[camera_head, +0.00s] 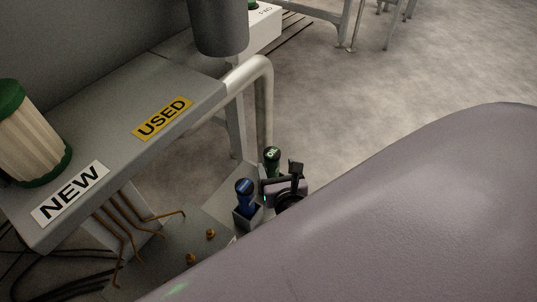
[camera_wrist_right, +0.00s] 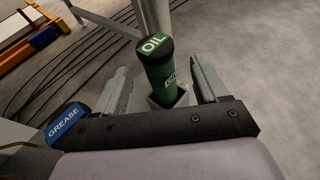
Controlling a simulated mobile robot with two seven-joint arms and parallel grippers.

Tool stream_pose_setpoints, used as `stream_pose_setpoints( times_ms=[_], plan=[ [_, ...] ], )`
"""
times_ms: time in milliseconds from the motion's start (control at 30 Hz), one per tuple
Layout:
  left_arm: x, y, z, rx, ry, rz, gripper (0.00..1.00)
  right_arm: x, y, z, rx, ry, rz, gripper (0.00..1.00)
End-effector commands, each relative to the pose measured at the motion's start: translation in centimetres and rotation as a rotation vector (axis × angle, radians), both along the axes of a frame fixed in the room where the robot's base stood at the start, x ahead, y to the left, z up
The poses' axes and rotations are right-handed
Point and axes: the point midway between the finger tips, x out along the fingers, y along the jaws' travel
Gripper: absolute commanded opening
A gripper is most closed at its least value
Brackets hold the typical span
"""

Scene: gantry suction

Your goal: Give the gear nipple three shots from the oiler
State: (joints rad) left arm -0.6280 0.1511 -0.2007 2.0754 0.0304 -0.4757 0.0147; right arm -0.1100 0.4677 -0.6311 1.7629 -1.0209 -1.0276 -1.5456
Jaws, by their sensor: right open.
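The green oiler (camera_head: 271,160), marked OIL on its dark cap, stands in a small grey holder beside the machine. In the right wrist view the oiler (camera_wrist_right: 162,72) stands upright between the two fingers of my right gripper (camera_wrist_right: 160,85), with a gap on each side. My right gripper (camera_head: 284,185) is open beside the oiler in the head view, partly hidden by my own arm. A blue grease bottle (camera_head: 245,192) stands in a holder to its left, with its GREASE label (camera_wrist_right: 64,121) at lower left in the wrist view. Small brass nipples (camera_head: 210,234) sit on the grey plate.
A grey shelf (camera_head: 112,150) carries NEW and USED labels and a green-capped filter (camera_head: 30,135). A pale bent pipe (camera_head: 262,85) rises behind the oiler. Copper pipes (camera_head: 120,228) run below the shelf. Floor (camera_head: 350,100) beyond is open. My arm covers the lower right.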

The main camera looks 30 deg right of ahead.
Motion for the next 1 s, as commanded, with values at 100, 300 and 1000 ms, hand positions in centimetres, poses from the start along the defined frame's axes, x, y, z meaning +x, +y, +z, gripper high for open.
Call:
stream_pose_setpoints(
  times_ms=[100, 300, 1000],
  plan=[
    [0.1, -0.2, -1.5, -0.002, -0.006, -0.006, 0.53, 0.0, 0.1, -1.9, 0.003, -0.001, 0.0, 0.73],
    [0.4, -0.5, -1.6, -0.005, -0.016, -0.012, 0.53, 0.8, -0.2, -2.5, 0.003, -0.003, 0.0, 0.73],
    [1.2, -2.1, -0.8, -0.011, -0.068, -0.052, 0.53, 6.4, -2.3, -4.3, 0.006, 0.0, 0.0, 0.73]
  ],
)
